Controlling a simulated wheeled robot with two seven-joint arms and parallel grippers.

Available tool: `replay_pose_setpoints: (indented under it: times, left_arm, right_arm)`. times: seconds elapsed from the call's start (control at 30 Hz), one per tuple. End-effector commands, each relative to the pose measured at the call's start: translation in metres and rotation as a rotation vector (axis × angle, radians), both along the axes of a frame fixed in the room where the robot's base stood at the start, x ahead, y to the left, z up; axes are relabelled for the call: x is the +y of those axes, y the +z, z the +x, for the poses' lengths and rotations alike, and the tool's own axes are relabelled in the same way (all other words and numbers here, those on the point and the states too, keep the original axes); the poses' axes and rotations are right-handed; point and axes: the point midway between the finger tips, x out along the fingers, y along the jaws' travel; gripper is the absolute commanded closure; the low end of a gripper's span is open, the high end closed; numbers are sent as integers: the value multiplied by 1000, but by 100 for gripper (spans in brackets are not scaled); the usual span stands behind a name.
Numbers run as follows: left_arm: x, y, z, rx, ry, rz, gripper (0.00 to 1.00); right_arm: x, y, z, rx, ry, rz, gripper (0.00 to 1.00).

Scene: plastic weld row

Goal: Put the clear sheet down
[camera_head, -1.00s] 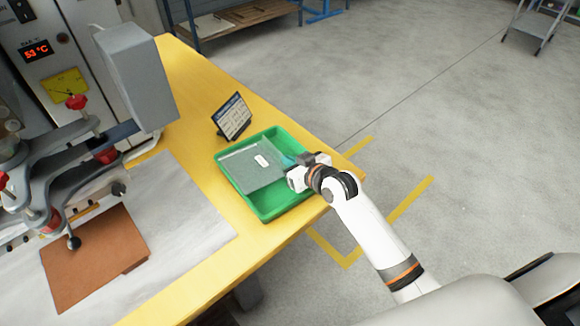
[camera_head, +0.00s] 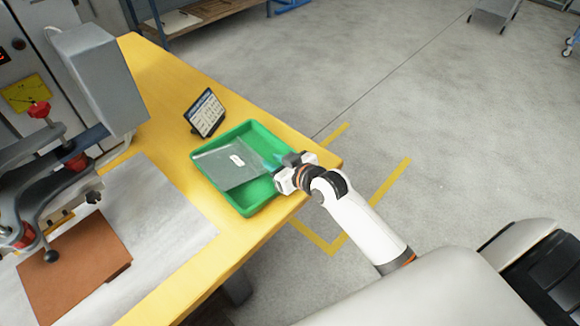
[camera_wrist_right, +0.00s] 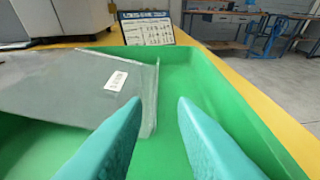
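The clear sheet (camera_head: 225,165) is a thin greyish see-through piece with a white label. It lies in the green tray (camera_head: 243,205), tilted across it, with its left corner by the tray's left rim. In the right wrist view, the sheet (camera_wrist_right: 60,88) is at the left, and its right edge shows behind and just beyond my left-hand finger. My right gripper (camera_head: 272,163) is at the tray's right side, over its rim. Its teal fingers (camera_wrist_right: 160,103) are apart with nothing gripped between them. My left gripper is not in view.
A small sign (camera_head: 206,112) stands behind the tray on the yellow table (camera_head: 165,100). A grey press machine (camera_head: 100,75) is at the left, with a brown sheet (camera_head: 80,265) on the grey mat (camera_head: 160,220). Open floor lies to the right.

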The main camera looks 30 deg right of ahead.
Motion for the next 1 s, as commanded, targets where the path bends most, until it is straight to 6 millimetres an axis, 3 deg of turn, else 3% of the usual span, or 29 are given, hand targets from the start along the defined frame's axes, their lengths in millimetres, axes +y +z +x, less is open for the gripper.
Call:
replay_pose_setpoints:
  times: [0.2,0.4,1.0]
  left_arm:
    - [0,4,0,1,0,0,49]
    - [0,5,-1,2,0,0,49]
    - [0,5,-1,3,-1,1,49]
  right_arm:
    - [-12,18,-44,2,0,-4,75]
    - [-19,29,-68,1,-1,-2,75]
    - [-20,32,-74,0,0,0,75]
